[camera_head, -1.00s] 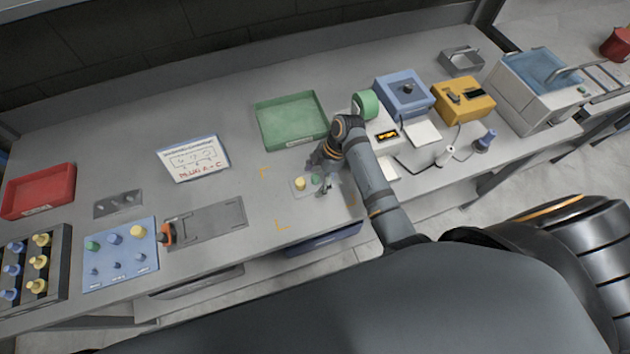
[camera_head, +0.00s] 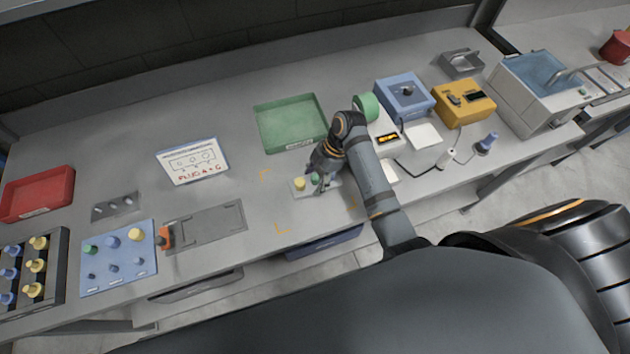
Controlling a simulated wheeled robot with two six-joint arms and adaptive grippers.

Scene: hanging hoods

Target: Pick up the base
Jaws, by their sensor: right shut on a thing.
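The base (camera_head: 297,193) is a small light grey plate with a yellow peg (camera_head: 299,184) and a green peg (camera_head: 315,178) on it. It is at the front middle of the bench, inside orange corner marks. My right gripper (camera_head: 320,185) comes in from the right and is shut on the base at its right part, beside the green peg. The gripper hides some of the plate, and I cannot tell whether the plate is clear of the bench. My left gripper is out of view.
A green tray (camera_head: 291,145) lies behind the base. A sign card (camera_head: 192,161), a grey fixture plate (camera_head: 215,226) and a blue peg board (camera_head: 105,274) are to the left. Blue and yellow boxes (camera_head: 466,110) stand at the right. Bench between card and base is clear.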

